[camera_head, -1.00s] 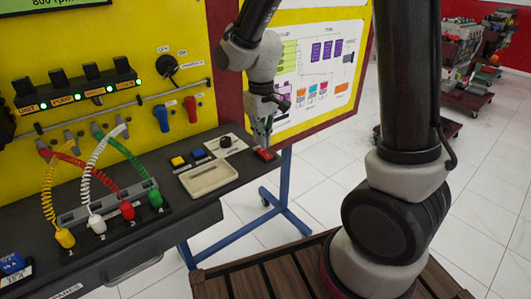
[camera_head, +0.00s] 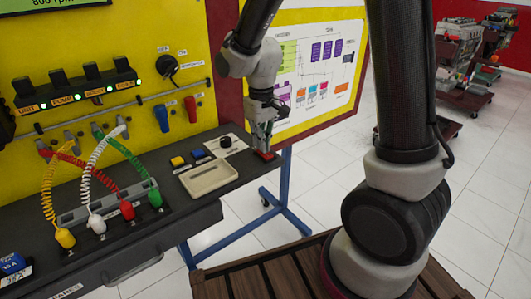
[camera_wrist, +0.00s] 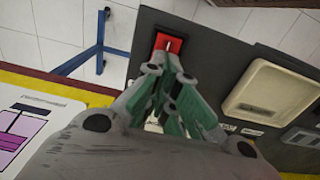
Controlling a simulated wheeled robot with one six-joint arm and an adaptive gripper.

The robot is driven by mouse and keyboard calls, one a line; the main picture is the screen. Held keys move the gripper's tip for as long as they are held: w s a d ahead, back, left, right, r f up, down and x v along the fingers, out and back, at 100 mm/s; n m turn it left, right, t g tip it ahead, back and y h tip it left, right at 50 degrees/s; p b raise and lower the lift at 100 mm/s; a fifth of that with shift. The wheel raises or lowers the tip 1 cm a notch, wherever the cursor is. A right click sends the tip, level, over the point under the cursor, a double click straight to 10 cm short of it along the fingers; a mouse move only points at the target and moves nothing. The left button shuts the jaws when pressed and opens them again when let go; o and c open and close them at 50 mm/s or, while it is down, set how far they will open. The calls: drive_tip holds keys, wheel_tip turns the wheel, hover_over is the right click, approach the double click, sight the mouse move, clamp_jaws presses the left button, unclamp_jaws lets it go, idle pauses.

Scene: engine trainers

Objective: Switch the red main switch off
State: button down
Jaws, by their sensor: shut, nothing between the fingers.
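The red main switch (camera_wrist: 163,44) sits near the corner of the dark bench top in the wrist view, with a pale mark on its face. In the head view only part of the red switch (camera_head: 268,155) shows, at the right end of the bench below my gripper. My gripper (camera_head: 262,146) points down over it, shut and empty. In the wrist view the gripper's green-padded fingers (camera_wrist: 168,62) are together at the near edge of the switch and hide part of it. I cannot tell whether the fingertips touch it.
The yellow panel (camera_head: 150,60) stands behind the bench. Coiled leads (camera_head: 100,190) rise farther left.

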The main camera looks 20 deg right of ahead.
drive_tip(key=shift+f, duration=0.3)
drive_tip(key=shift+r, duration=3.5)
